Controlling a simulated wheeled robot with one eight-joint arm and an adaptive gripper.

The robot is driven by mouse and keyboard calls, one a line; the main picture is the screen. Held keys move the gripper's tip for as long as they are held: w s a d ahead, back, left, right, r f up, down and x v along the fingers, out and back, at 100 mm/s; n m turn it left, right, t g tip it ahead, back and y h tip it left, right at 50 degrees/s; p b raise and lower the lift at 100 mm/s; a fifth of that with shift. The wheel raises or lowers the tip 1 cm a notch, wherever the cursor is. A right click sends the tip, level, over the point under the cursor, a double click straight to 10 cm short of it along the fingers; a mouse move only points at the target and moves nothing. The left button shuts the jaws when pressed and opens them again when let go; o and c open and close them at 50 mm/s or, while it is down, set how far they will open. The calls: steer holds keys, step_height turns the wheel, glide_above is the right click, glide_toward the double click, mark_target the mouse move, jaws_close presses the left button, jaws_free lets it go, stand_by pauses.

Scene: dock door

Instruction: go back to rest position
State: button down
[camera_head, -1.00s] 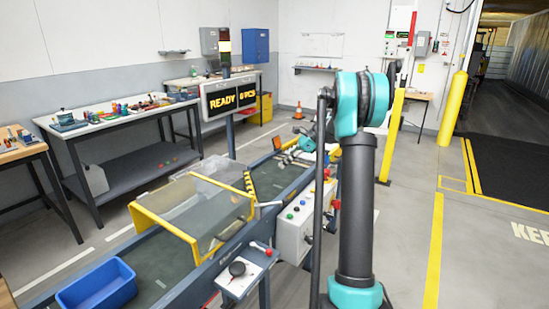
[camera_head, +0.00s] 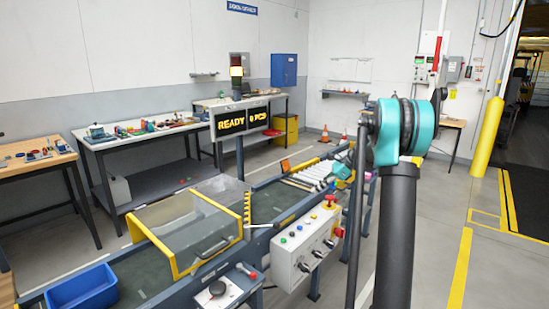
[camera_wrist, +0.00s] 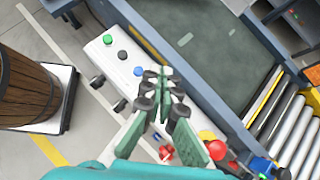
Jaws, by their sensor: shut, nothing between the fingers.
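In the wrist view my gripper (camera_wrist: 164,74) points down above the conveyor's control box, with its fingertips together and nothing between them. In the head view my upright arm stands at the right of centre, and a teal part of its far end shows low beyond it, above the conveyor. The fingers cannot be made out there. The white control box (camera_head: 305,245) has several coloured buttons and knobs; it also shows in the wrist view (camera_wrist: 112,52), partly hidden by the fingers. I cannot tell the height of the fingers above it.
The conveyor (camera_head: 268,204) runs along my left, with a yellow-framed clear guard (camera_head: 190,225) and a blue bin (camera_head: 82,288). Workbenches (camera_head: 150,138) line the wall. A yellow post (camera_head: 487,138) stands at right. A wooden barrel (camera_wrist: 27,88) shows in the wrist view. Floor at right is clear.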

steer(key=s+f+n+t+h, duration=0.1)
steer(key=s+f+n+h, duration=0.2)
steer(key=s, duration=1)
steer(key=s+d+f+n+t+h, duration=0.1)
steer(key=s+f+n+h, duration=0.2)
steer(key=s+n, duration=0.6)
steer(key=s+f+n+t+h, duration=0.1)
steer(key=s+f+n, duration=0.5)
steer(key=s, duration=1.2)
steer(key=shift+d+n+h, duration=0.15)
steer(key=shift+n+h, duration=0.25)
steer(key=shift+h, duration=0.5)
